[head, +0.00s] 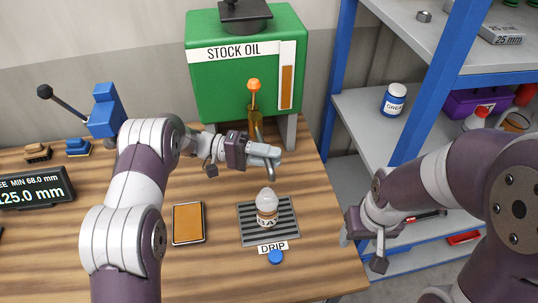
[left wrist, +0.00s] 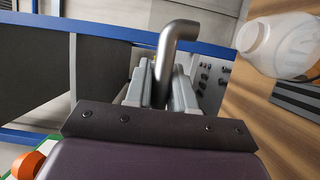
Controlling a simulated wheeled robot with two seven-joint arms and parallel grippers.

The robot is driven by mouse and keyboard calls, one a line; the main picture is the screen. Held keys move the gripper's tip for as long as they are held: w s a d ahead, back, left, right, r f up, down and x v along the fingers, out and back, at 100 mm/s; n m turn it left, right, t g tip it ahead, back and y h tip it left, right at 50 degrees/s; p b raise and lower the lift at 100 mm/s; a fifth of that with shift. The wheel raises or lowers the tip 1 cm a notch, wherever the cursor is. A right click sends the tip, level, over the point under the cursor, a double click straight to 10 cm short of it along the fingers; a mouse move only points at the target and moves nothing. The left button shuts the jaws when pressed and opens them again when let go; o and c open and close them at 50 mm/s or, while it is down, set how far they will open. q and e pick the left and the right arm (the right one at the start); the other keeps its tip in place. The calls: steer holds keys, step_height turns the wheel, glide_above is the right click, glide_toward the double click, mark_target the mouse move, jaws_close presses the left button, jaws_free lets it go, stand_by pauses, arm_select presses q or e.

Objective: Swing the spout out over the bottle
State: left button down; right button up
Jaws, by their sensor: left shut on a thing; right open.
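The metal spout (left wrist: 172,50) passes between the fingers of my left gripper (head: 266,156) in the left wrist view. That gripper is shut on it, and its bent end points toward the bottle's side. In the head view the spout (head: 259,135) is partly hidden by the fingers, below the green STOCK OIL tank (head: 237,75). The pale bottle (head: 267,207) stands upright on the dark drip grate (head: 250,233), nearer than the gripper and apart from it. The bottle also shows in the left wrist view (left wrist: 285,45). My right gripper (head: 362,246) is open and empty, right of the table.
An orange-knobbed lever (head: 254,86) stands at the tank's front. An orange-topped pad (head: 188,223) lies left of the grate; a blue button (head: 275,257) sits before it. A blue-framed shelf (head: 420,85) is at right. A blue lever press (head: 106,110) is at left.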

stand_by(0.4)
arm_select(q)
steer(key=c, duration=1)
jaws_free()
steer(key=shift+c, duration=0.2)
steer(key=shift+w+a+f, duration=0.1)
steer(key=shift+a, duration=0.2)
steer(key=b+v, duration=0.4)
steer(key=v, duration=0.8)
